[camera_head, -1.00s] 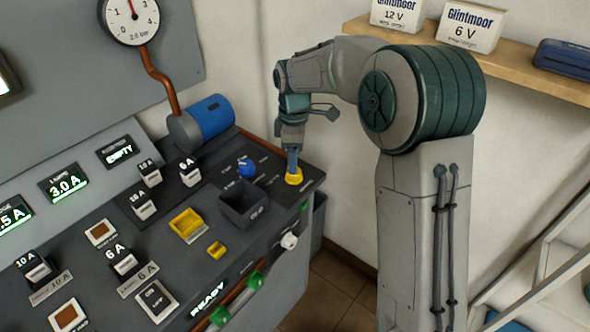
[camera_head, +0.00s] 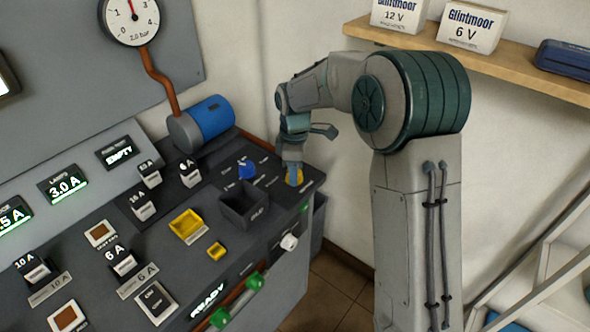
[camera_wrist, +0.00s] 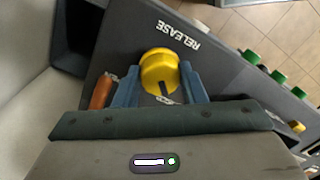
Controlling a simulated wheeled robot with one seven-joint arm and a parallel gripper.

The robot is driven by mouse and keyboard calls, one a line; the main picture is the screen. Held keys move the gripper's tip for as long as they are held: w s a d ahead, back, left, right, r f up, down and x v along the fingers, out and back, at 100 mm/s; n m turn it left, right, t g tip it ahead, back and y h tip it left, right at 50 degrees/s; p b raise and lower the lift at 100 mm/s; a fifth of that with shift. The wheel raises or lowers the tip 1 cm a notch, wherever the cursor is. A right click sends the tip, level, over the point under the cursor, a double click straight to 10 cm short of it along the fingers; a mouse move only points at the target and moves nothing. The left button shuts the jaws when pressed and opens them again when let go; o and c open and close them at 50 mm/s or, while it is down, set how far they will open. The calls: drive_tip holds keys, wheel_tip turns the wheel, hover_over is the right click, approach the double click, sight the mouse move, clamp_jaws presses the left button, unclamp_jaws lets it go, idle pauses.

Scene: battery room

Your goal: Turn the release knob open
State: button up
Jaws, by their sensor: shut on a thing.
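The release knob is yellow and round. In the wrist view the knob (camera_wrist: 159,68) sits between the two blue fingers of my gripper (camera_wrist: 160,88), beside the word RELEASE on the dark panel. A dark slot or mark shows on its near side. My gripper is shut on the knob. In the head view my gripper (camera_head: 292,172) points down at the right end of the console, and only part of the yellow knob (camera_head: 298,177) shows beside the fingers.
A blue knob (camera_head: 246,169) and an open dark bin (camera_head: 237,210) lie left of my gripper on the console. A yellow tray (camera_head: 187,226) is farther left. An orange-brown part (camera_wrist: 101,89) lies beside the left finger in the wrist view. Green-capped fittings (camera_head: 254,281) line the front edge.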

drive_tip(key=shift+m, duration=0.3)
drive_tip(key=m, duration=0.3)
drive_tip(key=shift+s+m, duration=0.1)
drive_tip(key=shift+m, duration=0.3)
drive_tip(key=m, duration=0.9)
drive_tip(key=shift+f, duration=0.1)
drive_tip(key=shift+s+m, duration=0.1)
drive_tip(key=shift+m, duration=2.1)
drive_tip(key=o, duration=1)
